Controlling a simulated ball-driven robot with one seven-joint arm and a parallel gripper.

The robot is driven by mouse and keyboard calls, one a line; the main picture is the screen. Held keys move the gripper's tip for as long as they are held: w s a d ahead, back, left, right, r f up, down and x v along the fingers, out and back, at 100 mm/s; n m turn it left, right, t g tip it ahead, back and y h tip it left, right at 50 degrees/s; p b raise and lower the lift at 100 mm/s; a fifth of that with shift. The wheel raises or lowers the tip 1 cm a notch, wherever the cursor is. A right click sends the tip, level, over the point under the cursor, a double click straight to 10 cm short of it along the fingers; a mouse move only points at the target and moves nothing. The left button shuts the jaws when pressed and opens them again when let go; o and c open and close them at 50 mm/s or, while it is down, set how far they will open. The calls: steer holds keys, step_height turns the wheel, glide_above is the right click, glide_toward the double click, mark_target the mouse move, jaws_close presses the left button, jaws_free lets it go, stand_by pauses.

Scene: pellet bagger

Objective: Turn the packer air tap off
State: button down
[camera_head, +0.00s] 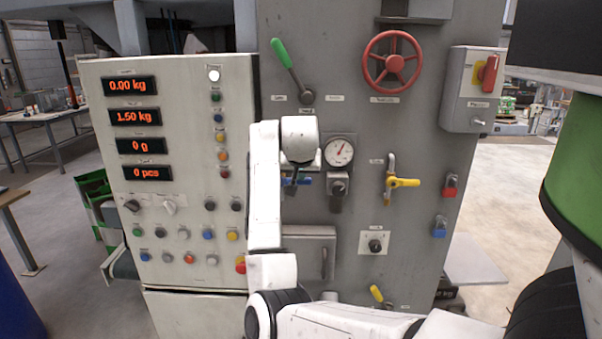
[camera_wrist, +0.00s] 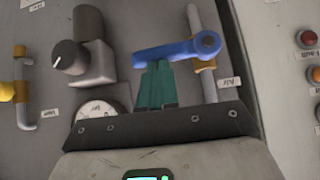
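The packer air tap has a blue lever (camera_wrist: 172,52) and sits on a thin upright pipe, with an "Air" label beside it in the wrist view. The lever lies across the pipe. In the head view the blue lever (camera_head: 305,180) shows partly behind my arm. My gripper (camera_wrist: 157,68) has green fingers close together, their tips at the edge of the lever's free end. The lever covers the tips, so I cannot tell whether they touch it. In the head view the gripper (camera_head: 290,182) is small and mostly hidden by my wrist.
A gauge (camera_head: 339,152) and a black regulator knob (camera_head: 338,188) are right of the tap. Further right is a yellow-handled tap (camera_head: 404,182). A red handwheel (camera_head: 393,61) and a green-handled lever (camera_head: 287,62) are above. The button panel (camera_head: 185,190) stands at left.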

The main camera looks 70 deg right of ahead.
steer(key=shift+r, duration=0.1)
stand_by(0.3)
steer(key=s+a+r+p, duration=0.1)
steer(key=a+r, duration=0.6)
steer(key=r, duration=0.5)
steer(key=shift+s+r+p, duration=0.2)
steer(key=shift+s+p, duration=0.15)
